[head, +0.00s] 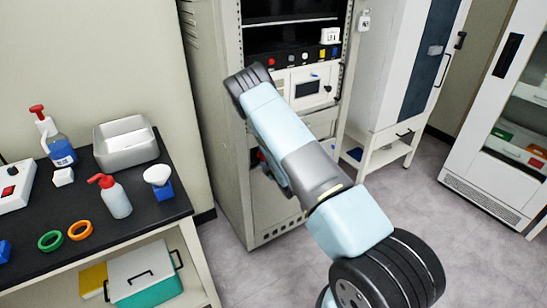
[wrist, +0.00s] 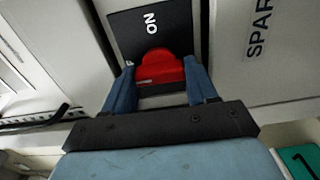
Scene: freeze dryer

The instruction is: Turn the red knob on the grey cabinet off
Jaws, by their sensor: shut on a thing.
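The red knob (wrist: 160,66) sits on a black plate (wrist: 125,26) marked ON in the wrist view. The ON lettering appears turned sideways, just above the knob. My gripper (wrist: 158,70) has one blue finger on each side of the knob and is shut on it. A bit of white lettering beside the left finger is mostly hidden. In the head view the grey cabinet (head: 220,130) stands in the middle, and my arm reaches across its front. My arm hides my gripper there.
A panel lettered SPAR (wrist: 258,35) is right of the knob. A black table (head: 120,220) with bottles, rings and a grey bin (head: 125,152) stands left. A white cabinet (head: 385,65) and a glass-doored cabinet (head: 515,95) stand right. Floor is clear at right.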

